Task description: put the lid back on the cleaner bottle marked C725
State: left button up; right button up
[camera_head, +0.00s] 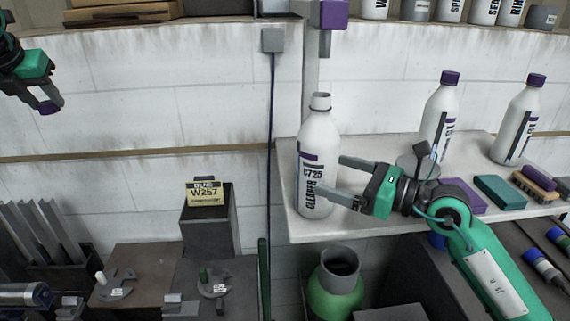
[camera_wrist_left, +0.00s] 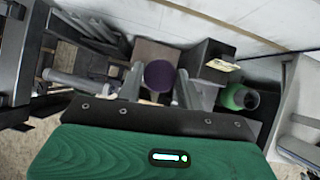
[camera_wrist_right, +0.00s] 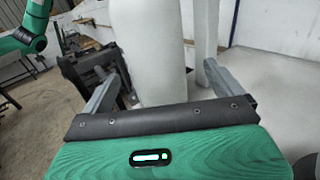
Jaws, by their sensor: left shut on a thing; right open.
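The cleaner bottle marked C725 (camera_head: 317,160) stands upright and uncapped on the left end of the white shelf, its grey neck bare. It also shows as a white body in the right wrist view (camera_wrist_right: 152,50). My right gripper (camera_head: 342,178) is open, its fingers on either side of the bottle's body; I cannot tell if they touch it. My left gripper (camera_head: 44,103) is shut on a purple lid (camera_head: 49,107), held up in the air at the far left, well away from the bottle. The lid also shows between the fingers in the left wrist view (camera_wrist_left: 160,75).
Two purple-capped bottles (camera_head: 440,115) (camera_head: 518,120) stand further right on the shelf (camera_head: 310,228). A brush (camera_head: 535,185) and a teal block (camera_head: 499,191) lie near its front. A hanging cable (camera_head: 271,130) and a post (camera_head: 311,70) are left of and behind the C725 bottle.

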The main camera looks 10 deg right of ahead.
aim_at(317, 168)
pick_arm(q)
jog(key=shift+r, duration=0.3)
pick_arm(e)
jog(key=shift+w+a+r, duration=0.15)
jog(key=shift+a, duration=0.05)
pick_arm(q)
notch_tip(317, 168, up, 3)
jog(key=p, duration=0.3)
jog(key=shift+f, duration=0.1)
pick_arm(e)
jog(key=x, duration=0.4)
jog(key=shift+s+a, duration=0.2)
jog(key=shift+s, duration=0.05)
jog(key=shift+w+a, duration=0.3)
jog(key=c, duration=1.5)
jog(key=shift+d, duration=0.1)
